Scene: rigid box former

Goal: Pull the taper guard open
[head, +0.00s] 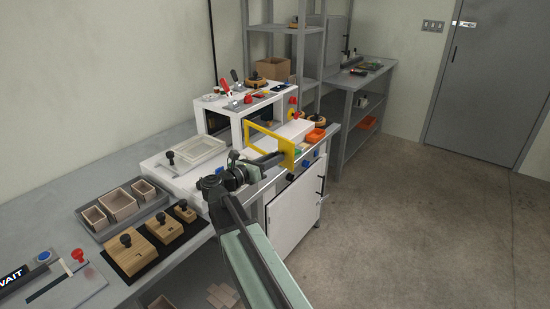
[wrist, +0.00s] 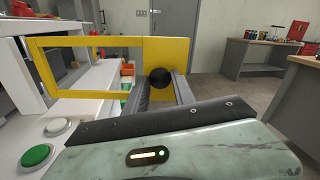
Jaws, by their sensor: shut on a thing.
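The taper guard is a yellow open frame with a solid panel at one end (head: 287,150); it also shows in the wrist view (wrist: 117,41). It stands out from the front of the white machine (head: 262,110). A round black knob (wrist: 159,77) sits on its solid panel. My gripper (head: 266,160) is at that panel, with its two fingers on either side of the knob in the wrist view, shut on it. In the head view the knob is hidden by my gripper.
A white tray (head: 197,152) lies on the machine bed. Green and white buttons (wrist: 37,155) are at the machine's front. Wooden blocks (head: 137,250) and a grey tray of boxes (head: 160,204) sit on the bench to the left. The floor (head: 400,220) at right is clear.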

